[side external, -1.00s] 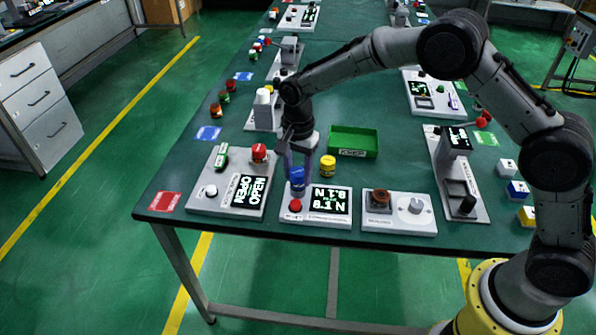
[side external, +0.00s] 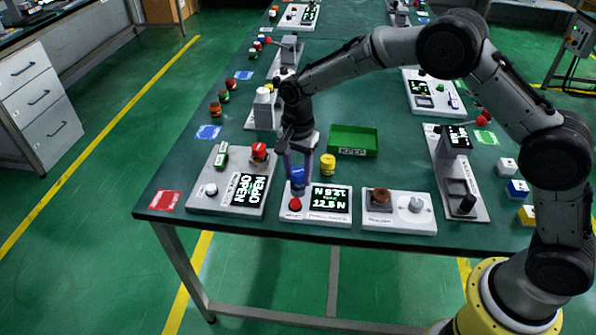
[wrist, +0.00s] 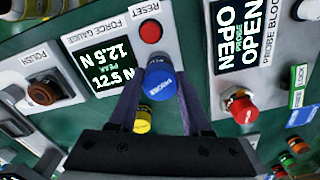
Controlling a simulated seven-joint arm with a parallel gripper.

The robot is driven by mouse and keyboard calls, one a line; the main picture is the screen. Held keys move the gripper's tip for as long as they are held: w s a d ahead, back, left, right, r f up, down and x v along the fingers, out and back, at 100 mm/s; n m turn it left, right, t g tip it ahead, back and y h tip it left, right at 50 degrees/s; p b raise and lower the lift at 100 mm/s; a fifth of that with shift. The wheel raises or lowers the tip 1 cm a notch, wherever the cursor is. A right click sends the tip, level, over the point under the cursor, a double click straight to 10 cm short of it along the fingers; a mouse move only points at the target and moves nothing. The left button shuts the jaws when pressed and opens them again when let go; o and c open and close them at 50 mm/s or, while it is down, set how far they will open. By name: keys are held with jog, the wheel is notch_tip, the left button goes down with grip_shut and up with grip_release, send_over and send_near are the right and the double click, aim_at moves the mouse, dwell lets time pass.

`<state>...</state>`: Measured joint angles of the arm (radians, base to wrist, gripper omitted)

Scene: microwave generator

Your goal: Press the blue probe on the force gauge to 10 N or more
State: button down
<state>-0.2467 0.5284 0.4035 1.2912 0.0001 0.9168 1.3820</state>
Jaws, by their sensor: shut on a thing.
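The force gauge (side external: 340,222) is a grey plate near the table's front edge, with a dark display (side external: 329,198) and a red reset button (side external: 295,204). Its display in the wrist view (wrist: 100,68) reads 12.5 N, with a peak of 12.5 N. The blue probe (side external: 298,172) is over the back left part of the gauge; it shows as a round blue end marked PROBE in the wrist view (wrist: 160,79). My gripper (side external: 298,183) points down with its fingers on either side of the probe, shut on it. The probe's lower contact is hidden.
The probe block (side external: 228,202) stands left of the gauge, with a red knob and an OPEN display. A polish plate (side external: 400,224) with a brown pad stands right. A yellow cylinder (side external: 328,164) and a green tray (side external: 353,141) are behind.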

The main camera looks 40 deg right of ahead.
jog(key=shift+s+f, duration=0.1)
jog(key=shift+r, duration=3.65)
jog(key=shift+d, duration=0.3)
jog(key=s+d+f+n, duration=0.2)
jog(key=d+n, duration=0.4)
jog(key=s+d+f+n, duration=0.2)
jog(key=s+d+n, duration=0.1)
jog(key=d+n, duration=0.2)
jog(key=shift+s+d+f+n, duration=0.3)
jog(key=shift+s+d+n, duration=0.1)
jog(key=shift+n, duration=0.6)
